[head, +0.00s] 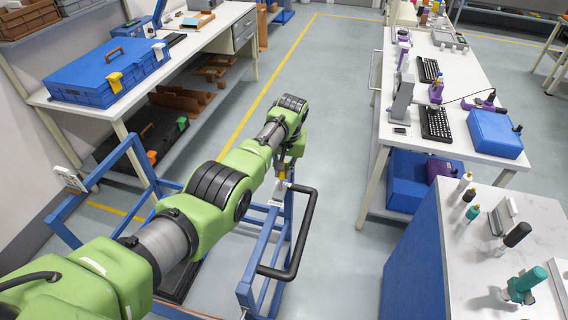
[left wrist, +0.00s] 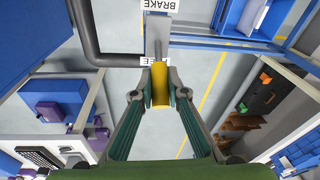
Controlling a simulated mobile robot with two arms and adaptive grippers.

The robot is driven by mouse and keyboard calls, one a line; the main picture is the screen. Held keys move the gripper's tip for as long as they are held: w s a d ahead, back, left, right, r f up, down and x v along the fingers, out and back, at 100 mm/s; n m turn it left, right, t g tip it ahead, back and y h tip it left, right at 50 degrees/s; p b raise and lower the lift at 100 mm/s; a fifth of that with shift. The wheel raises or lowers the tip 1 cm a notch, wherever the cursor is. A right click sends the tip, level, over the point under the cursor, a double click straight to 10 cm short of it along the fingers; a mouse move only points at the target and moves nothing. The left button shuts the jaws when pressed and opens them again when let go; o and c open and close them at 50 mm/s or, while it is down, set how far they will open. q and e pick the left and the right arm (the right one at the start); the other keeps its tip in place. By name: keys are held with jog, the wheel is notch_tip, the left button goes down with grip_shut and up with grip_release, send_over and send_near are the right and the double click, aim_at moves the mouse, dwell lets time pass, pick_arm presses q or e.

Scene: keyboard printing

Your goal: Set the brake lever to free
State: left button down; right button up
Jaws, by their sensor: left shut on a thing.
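The brake lever has a yellow grip (left wrist: 160,84), seen in the left wrist view below a grey metal part on the blue cart (left wrist: 225,43). My left gripper (left wrist: 159,92) is shut on the yellow grip, one finger on each side. A white label reading BRAKE (left wrist: 159,5) is at the top edge. A second label, of which only "EE" shows clearly, lies beside the lever near the yellow grip; the lever hides part of it. My right gripper is not in view.
The cart's black handle bar (head: 301,240) stands close to my left gripper. A white bench with a blue case (head: 108,71) is at left. A table with keyboards (head: 435,123) and a marble-topped blue cabinet (head: 412,262) are at right. Floor between is clear.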

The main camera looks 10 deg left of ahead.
pick_arm(q)
jog(key=c, duration=2)
grip_release()
jog(key=shift+f, duration=0.1)
jog(key=shift+o, duration=0.2)
jog(key=shift+w, duration=0.1)
notch_tip(320, 180, up, 12)
jog(key=s+d, duration=0.1)
jog(key=shift+s+d+f, duration=0.15)
jog(key=shift+s+d, duration=0.05)
